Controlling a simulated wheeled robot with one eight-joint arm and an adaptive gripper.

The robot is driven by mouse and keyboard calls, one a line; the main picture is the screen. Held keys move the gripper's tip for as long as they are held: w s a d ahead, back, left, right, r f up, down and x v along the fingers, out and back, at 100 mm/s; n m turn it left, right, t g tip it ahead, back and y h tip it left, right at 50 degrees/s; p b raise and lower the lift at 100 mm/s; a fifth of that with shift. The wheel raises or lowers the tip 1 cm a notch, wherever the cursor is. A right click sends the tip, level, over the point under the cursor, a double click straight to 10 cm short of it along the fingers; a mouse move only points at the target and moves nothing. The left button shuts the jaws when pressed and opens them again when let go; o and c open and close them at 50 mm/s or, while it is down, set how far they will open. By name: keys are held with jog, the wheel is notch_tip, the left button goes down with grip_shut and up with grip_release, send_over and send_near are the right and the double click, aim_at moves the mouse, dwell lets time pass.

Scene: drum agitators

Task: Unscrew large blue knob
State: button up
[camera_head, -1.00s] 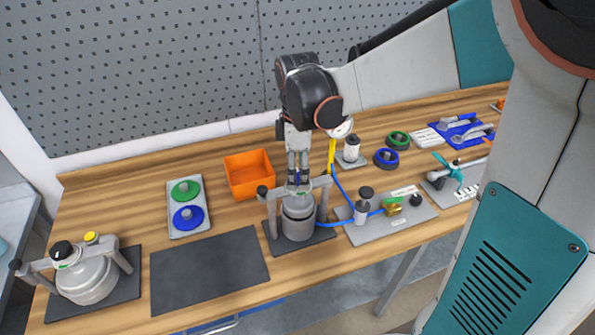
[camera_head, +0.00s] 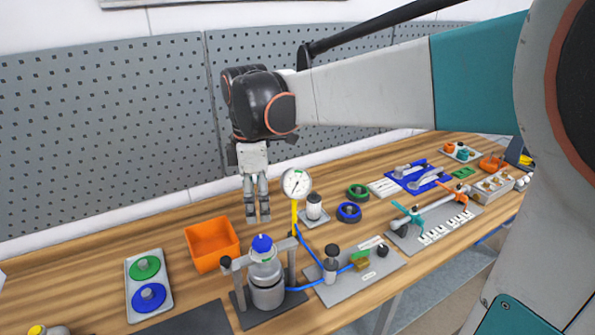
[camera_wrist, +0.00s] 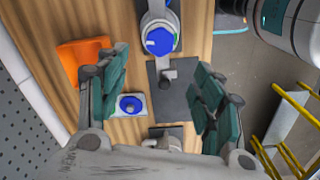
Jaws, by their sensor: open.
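A large blue knob (camera_head: 262,245) sits on top of the grey drum (camera_head: 267,288) in its clamp frame on a dark base plate. In the wrist view the same blue knob (camera_wrist: 159,41) shows from above, towards the top of the picture. My gripper (camera_head: 257,218) is open and points down, with its fingertips above the knob in the head view. Nothing is held between the fingers. A grey tray (camera_head: 133,281) at left holds a green disc knob (camera_head: 145,267) and a blue disc knob (camera_head: 149,297).
An orange bin (camera_head: 211,244) stands behind the drum at left. A gauge (camera_head: 296,183) on a yellow stem and a blue hose (camera_head: 309,254) are close to the drum's right. A dark mat (camera_head: 195,322) lies empty at the front. A pegboard wall closes the back.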

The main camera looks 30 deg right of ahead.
aim_at(262, 242)
jog(key=shift+s, duration=0.1)
notch_tip(262, 242, down, 12)
jog(key=m+p, duration=0.2)
jog(key=m, duration=0.9)
jog(key=m+p, duration=0.2)
jog(key=m, duration=0.8)
jog(key=shift+r+m, duration=0.2)
jog(key=shift+m, duration=0.2)
jog(key=c, duration=1.1)
